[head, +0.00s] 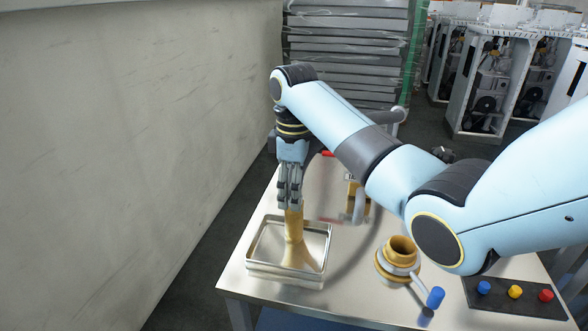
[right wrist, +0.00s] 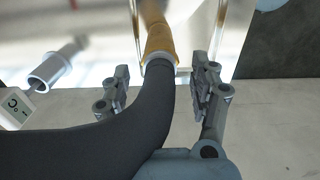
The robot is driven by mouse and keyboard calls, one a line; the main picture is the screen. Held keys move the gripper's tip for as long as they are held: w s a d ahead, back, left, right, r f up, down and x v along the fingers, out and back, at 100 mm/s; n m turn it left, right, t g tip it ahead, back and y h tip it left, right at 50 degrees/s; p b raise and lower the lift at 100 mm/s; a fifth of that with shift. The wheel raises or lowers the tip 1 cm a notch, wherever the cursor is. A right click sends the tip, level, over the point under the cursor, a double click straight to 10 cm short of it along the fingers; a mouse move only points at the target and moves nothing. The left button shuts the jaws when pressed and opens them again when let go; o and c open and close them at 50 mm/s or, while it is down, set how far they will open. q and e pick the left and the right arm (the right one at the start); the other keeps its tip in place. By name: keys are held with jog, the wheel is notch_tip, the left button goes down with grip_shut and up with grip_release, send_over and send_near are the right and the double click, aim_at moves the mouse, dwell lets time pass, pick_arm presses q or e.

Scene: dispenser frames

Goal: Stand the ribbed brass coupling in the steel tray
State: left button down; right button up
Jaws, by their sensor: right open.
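The steel tray (head: 286,274) is a shallow, shiny square at the table's left front. A tall, narrow brass piece (head: 294,226), which I take for the coupling, stands about upright inside it. Its ribs cannot be made out. My right gripper (head: 290,203) points down at its top. In the right wrist view the brass piece (right wrist: 161,38) shows beyond and between the two fingers, which are spread with a gap on the right side. The gripper hides its upper end in the head view. My left gripper is not in view.
A flanged brass fitting (head: 402,249) stands on the table to the right, with a blue-ended handle (head: 436,296) beside it. Another brass and steel fitting (head: 357,205) stands behind the tray. A dark button panel (head: 515,298) is at the right front. A wall rises at left.

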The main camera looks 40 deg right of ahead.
notch_tip(320, 180, up, 6)
jog(key=shift+r, duration=0.25)
dwell(0.5)
